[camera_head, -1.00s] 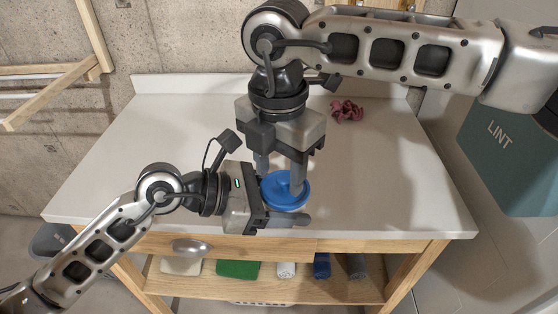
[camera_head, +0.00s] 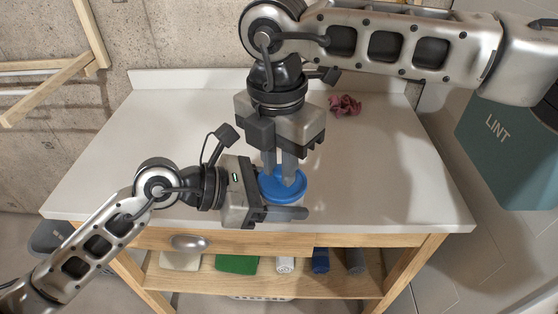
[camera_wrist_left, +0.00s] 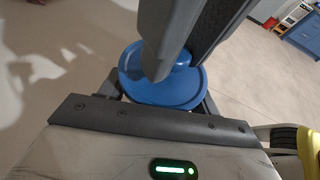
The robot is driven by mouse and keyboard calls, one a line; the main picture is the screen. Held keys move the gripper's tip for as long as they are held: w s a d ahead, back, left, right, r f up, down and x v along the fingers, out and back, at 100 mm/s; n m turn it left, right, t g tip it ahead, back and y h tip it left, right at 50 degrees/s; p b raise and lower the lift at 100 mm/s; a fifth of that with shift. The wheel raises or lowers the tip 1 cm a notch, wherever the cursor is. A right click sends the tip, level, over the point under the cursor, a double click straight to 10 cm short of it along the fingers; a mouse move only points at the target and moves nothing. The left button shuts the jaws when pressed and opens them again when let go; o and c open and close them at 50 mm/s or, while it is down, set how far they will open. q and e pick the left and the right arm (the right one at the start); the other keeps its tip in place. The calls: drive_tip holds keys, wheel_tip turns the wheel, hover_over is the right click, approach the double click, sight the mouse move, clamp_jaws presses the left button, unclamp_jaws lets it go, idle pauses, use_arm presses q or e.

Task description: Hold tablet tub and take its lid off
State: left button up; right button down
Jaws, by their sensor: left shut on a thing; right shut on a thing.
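The tablet tub's round blue lid (camera_head: 298,194) is near the table's front edge, below the middle of the head view. It also shows in the left wrist view (camera_wrist_left: 142,86), where part of its knob (camera_wrist_left: 183,60) is visible. The tub body is hidden under the lid and behind the fingers. My left gripper (camera_head: 282,196) comes in from the left, low and level, shut on the tub below the lid. My right gripper (camera_head: 279,178) points straight down, its fingers shut on the lid's knob. The lid appears level and on the tub.
The white tabletop (camera_head: 170,150) is largely clear around the tub. A crumpled dark red cloth (camera_head: 345,105) lies at the back right. A drawer with a metal pull (camera_head: 190,243) and a shelf with folded and rolled cloths (camera_head: 238,264) are below. A teal LINT bin (camera_head: 500,150) stands right.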

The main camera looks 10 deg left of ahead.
drive_tip(key=shift+w+a+r, duration=0.15)
drive_tip(key=shift+a+r, duration=0.05)
drive_tip(key=shift+r, duration=1)
